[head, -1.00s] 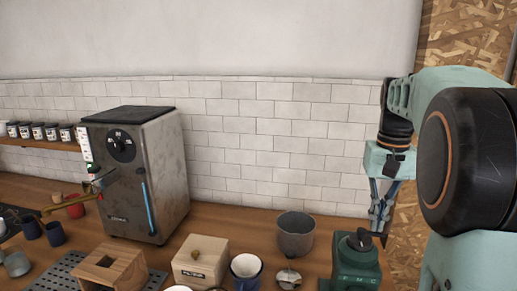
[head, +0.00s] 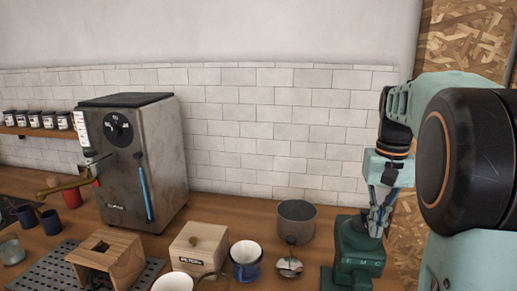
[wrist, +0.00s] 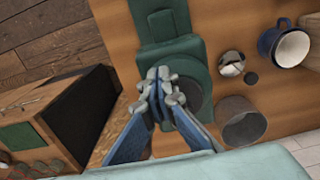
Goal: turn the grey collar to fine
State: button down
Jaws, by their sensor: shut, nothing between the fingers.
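The green grinder (head: 356,258) stands on the counter at the lower right in the head view. My gripper (head: 377,228) is shut at the grinder's top, with its fingers pointing down. In the wrist view, the shut fingertips (wrist: 163,76) lie over the green grinder body (wrist: 167,57). A dark grey round part (wrist: 194,96), apparently the collar, shows partly behind the fingers. Its pointer and setting cannot be read, and I cannot tell whether the fingers touch it. Nothing is held.
A grey metal pot (head: 296,222), a round metal piece (head: 289,267) and a blue-white mug (head: 245,261) stand left of the grinder. A wooden filter box (head: 198,248) and the roasting machine (head: 140,165) are farther left. The tiled wall is behind.

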aim_at(360, 241)
jog(key=shift+w+a+r, duration=0.1)
jog(key=shift+w+r, duration=0.1)
dwell(0.6)
jog(key=shift+a+p, duration=0.2)
jog(key=shift+p, duration=0.1)
jog(key=shift+w+a+p, duration=0.1)
jog(key=shift+a+p, duration=0.75)
jog(key=shift+a, duration=0.25)
jog(key=shift+s+a+f, duration=0.1)
jog(key=shift+s, duration=0.15)
notch_tip(360, 241, up, 6)
jog(key=p, duration=0.5)
jog(key=shift+s, duration=0.15)
